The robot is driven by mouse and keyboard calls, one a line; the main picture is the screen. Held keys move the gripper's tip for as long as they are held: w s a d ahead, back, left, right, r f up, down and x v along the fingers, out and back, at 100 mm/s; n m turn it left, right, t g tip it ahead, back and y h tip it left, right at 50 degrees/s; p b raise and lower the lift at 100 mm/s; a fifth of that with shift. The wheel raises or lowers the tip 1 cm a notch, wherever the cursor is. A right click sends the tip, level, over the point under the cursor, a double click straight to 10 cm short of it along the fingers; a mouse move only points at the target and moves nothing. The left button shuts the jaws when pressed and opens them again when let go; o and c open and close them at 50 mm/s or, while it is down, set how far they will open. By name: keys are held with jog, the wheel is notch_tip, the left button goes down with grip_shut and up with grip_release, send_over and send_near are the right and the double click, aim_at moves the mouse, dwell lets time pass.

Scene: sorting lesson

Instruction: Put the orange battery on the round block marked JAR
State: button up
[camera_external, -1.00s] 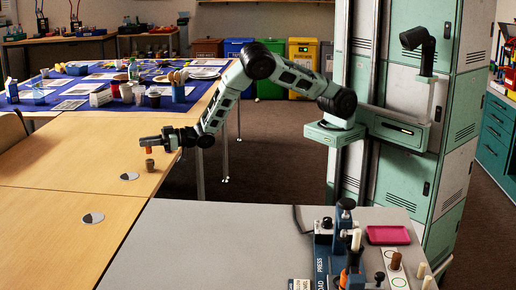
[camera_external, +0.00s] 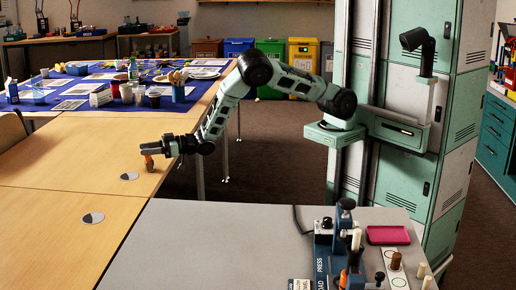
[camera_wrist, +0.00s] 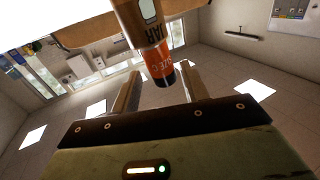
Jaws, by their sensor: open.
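The round block marked JAR (camera_external: 151,166) stands on the wooden table, brown and upright. It also shows at the top of the wrist view (camera_wrist: 148,28), its lettering readable. The orange battery (camera_wrist: 159,62), with a dark end, lines up with the block's end in the wrist view. In the external view the battery (camera_external: 147,157) shows small at the block's upper left; whether it sits fully flat on the block I cannot tell. My gripper (camera_wrist: 158,88) is open, its two fingers on either side of the battery's dark end with gaps showing. In the external view my gripper (camera_external: 145,148) is just above the block.
The table around the block is otherwise clear. A grey bench (camera_external: 220,250) with a press, a pink tray (camera_external: 388,235) and small pegs stands nearer the camera.

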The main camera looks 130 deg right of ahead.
jog(key=v, duration=1.2)
jog(key=w+a+g+y, duration=0.3)
jog(key=a, duration=1.2)
jog(key=s+a+r+n+g+y, duration=0.1)
jog(key=s+a+n+g+y, duration=0.2)
jog(key=a, duration=0.7)
jog(key=s+a+r+n+g+y, duration=0.1)
jog(key=s+a+g+y, duration=0.1)
jog(key=s+a, duration=0.55)
jog(key=s+a+r+n+g+y, duration=0.1)
jog(key=s+a+r+n+g, duration=0.2)
jog(key=s+a, duration=0.65)
jog(key=s+a+n+g, duration=0.1)
jog(key=s+n+g, duration=0.1)
jog(key=s, duration=0.7)
jog(key=s+a+r+n+g+h, duration=0.1)
jog(key=s+n+g, duration=0.2)
jog(key=s, duration=0.6)
jog(key=shift+s+a+g+h, duration=0.3)
jog(key=shift+a, duration=0.1)
jog(key=shift+r, duration=0.15)
